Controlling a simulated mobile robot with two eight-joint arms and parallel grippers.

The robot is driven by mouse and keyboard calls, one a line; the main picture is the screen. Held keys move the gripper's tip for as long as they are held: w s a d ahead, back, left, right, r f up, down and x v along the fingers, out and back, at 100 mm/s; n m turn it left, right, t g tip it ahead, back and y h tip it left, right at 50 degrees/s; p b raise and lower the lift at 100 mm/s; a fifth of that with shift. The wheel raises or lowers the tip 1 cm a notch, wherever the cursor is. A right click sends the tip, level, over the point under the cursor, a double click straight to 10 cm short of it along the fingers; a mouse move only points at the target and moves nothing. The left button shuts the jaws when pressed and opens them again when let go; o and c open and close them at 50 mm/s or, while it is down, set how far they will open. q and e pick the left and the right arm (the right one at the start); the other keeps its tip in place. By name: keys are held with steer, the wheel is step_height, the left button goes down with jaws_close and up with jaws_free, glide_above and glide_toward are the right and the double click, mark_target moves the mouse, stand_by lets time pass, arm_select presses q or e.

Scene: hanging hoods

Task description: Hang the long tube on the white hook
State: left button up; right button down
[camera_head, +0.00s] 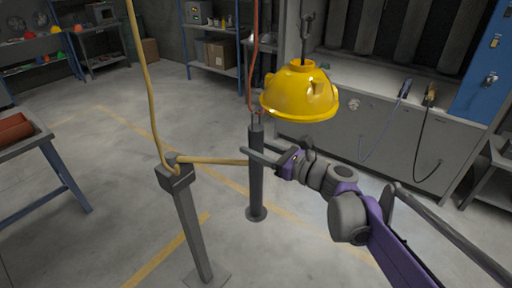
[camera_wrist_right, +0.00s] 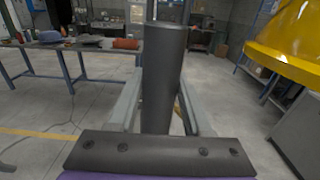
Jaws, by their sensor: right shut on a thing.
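My right gripper (camera_head: 264,156) has its fingers on either side of a dark upright cylinder (camera_head: 257,186), shut on it near the top. The cylinder reaches down towards a round dark foot on the floor. In the right wrist view the cylinder (camera_wrist_right: 165,75) stands between the two fingers (camera_wrist_right: 158,108). I cannot tell for sure whether it is the long tube. A long yellow hose (camera_head: 148,90) hangs from above to a grey post; a yellow length runs from there towards the cylinder. I cannot make out a white hook. My left gripper is not in view.
A yellow hood (camera_head: 300,92) hangs from a dark hook (camera_head: 307,20), just above and right of my right gripper. An orange-red cable (camera_head: 254,50) hangs beside it. The square grey post (camera_head: 193,230) stands to the left. A table (camera_head: 20,146) is at the far left. Floor between is clear.

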mark_target(263, 141)
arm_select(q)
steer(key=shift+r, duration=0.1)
arm_select(e)
steer(key=shift+r, duration=0.2)
steer(key=shift+r+p, duration=0.7)
steer(key=shift+r, duration=0.5)
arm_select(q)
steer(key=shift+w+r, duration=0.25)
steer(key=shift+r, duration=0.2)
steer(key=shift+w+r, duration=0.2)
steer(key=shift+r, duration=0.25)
arm_select(e)
steer(key=shift+s+d, duration=0.1)
steer(key=shift+d, duration=0.05)
steer(key=shift+v, duration=1.6)
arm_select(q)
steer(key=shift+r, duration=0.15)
arm_select(e)
steer(key=v, duration=1)
steer(key=shift+r, duration=0.2)
